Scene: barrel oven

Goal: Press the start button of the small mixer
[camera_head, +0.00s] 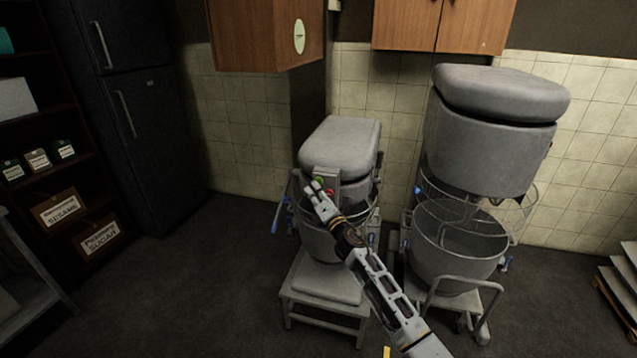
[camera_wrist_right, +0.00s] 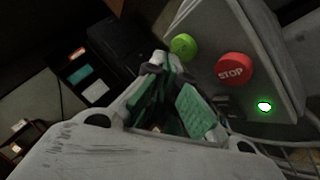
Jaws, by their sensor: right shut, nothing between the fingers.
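The small mixer (camera_head: 342,138) stands on a low stool, with a grey head over its bowl. Its green start button (camera_wrist_right: 183,46) and red STOP button (camera_wrist_right: 234,68) are on the front panel, with a small lamp (camera_wrist_right: 264,106) glowing bright green below. In the head view the green button (camera_head: 320,179) shows just beside my fingertips. My right gripper (camera_head: 313,187) is shut and empty in front of the panel. In the wrist view my right gripper's tips (camera_wrist_right: 160,64) are close beside the green button; I cannot tell if they touch. My left gripper is out of view.
A larger mixer (camera_head: 490,135) with an open wire guard (camera_head: 505,208) and bowl (camera_head: 455,240) stands close on the right. A wooden wall cabinet (camera_head: 262,35) hangs above left. A dark fridge (camera_head: 125,110) and shelves are at left. Floor left of the mixer is clear.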

